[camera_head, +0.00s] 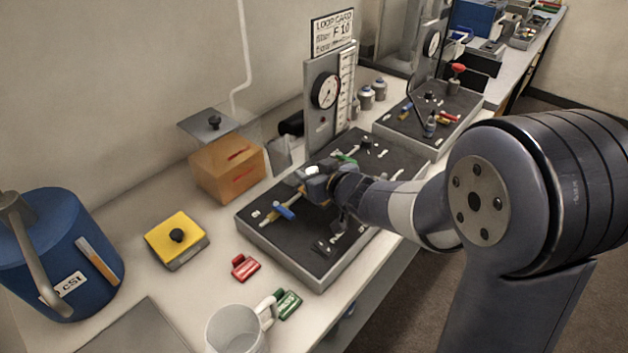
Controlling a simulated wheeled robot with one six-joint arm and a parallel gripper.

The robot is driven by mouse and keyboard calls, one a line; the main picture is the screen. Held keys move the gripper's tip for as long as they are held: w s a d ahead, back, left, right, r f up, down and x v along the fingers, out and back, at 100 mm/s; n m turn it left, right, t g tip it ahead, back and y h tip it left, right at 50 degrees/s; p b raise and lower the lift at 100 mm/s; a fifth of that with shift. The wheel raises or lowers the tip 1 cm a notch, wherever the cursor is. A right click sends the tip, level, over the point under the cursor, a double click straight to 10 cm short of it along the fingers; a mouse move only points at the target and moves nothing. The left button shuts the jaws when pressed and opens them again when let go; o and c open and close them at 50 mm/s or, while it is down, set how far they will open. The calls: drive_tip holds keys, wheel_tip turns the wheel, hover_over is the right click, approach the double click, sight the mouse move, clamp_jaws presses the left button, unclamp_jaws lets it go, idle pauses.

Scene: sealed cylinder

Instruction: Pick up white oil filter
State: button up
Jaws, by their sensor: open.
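My gripper (318,187) is over the dark-topped panel (290,256) on the bench, near its middle. My wrist hides much of what lies beneath it. A small white piece (312,170) shows just behind the gripper, at the far side of the jaws; it may be the white oil filter, but it is too small to tell. I cannot tell whether the jaws touch it. My gripper is open, and I see nothing held in it.
A blue-handled valve (284,211) and a gauge board (328,95) stand close by.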

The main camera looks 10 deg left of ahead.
drive_tip(key=shift+c, duration=0.3)
drive_tip(key=c, duration=0.7)
drive_tip(key=shift+r, duration=0.1)
